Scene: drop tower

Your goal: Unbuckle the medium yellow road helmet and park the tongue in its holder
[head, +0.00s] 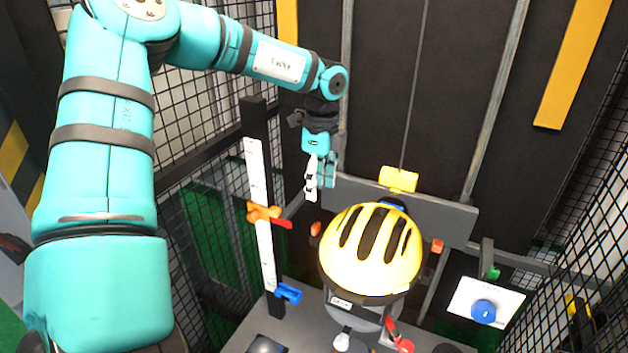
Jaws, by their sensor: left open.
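The yellow road helmet (360,262) with dark vents sits upright on a grey headform (352,312) in the lower middle of the head view. My left gripper (319,184) is open and empty. It points down above and to the left of the helmet, apart from it. A red piece (398,338) and a small white piece (342,342) show below the helmet at the bottom edge. I cannot tell whether either belongs to the buckle. The chin strap, tongue and tongue holder cannot be made out clearly. My right gripper is out of view.
A black post with a white scale (256,170) stands left of the helmet, with an orange clamp (263,213) and a blue clamp (288,293). A grey crossbar (450,218) runs behind the helmet. A white panel with a blue knob (483,311) is right. Mesh walls close both sides.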

